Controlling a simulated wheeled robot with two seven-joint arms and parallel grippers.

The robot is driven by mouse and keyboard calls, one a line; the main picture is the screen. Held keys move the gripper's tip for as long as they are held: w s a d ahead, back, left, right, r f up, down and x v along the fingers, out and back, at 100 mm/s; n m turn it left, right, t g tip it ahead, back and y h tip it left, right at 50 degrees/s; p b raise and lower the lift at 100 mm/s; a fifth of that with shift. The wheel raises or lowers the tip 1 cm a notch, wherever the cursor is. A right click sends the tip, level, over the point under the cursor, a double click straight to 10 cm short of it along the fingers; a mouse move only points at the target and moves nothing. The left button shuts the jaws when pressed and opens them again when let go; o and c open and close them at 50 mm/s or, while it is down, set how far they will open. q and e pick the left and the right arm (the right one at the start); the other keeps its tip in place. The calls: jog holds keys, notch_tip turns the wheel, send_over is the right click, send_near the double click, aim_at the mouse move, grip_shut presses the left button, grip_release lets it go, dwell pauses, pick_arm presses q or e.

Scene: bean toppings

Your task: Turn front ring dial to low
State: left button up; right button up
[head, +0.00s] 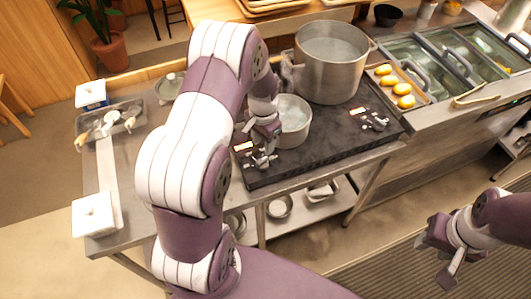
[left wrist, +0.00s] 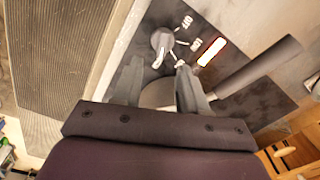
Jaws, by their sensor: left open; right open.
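A grey stove dial (left wrist: 161,40) shows in the left wrist view, with white OFF and LOW lettering on its right side. A lit orange-white indicator (left wrist: 211,51) lies right of the lettering. I cannot tell for certain which mark the dial points at. My left gripper (left wrist: 160,64) is open, its fingertips just short of the dial, one towards each side. My right gripper (head: 441,262) is open and empty, away from the stove.
A small pot (head: 293,124) stands close beside my left gripper. A large pot (head: 331,68) stands behind it. A second dial (head: 376,119) is at the stove's right. A tray of yellow food (head: 402,88) lies right of the stove. Floor in front is clear.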

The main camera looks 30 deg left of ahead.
aim_at(262, 160)
pick_arm(q)
jog(key=f, duration=0.2)
jog(key=f+p, duration=0.1)
jog(key=f, duration=0.4)
jog(key=shift+w+a+f+p, duration=0.1)
jog(key=shift+a+f+p, duration=0.2)
jog(key=shift+a+p, duration=0.1)
jog(key=shift+f, duration=0.3)
jog(key=shift+d+f, duration=0.1)
jog(key=shift+d, duration=0.15)
jog(key=shift+a, duration=0.1)
grip_shut()
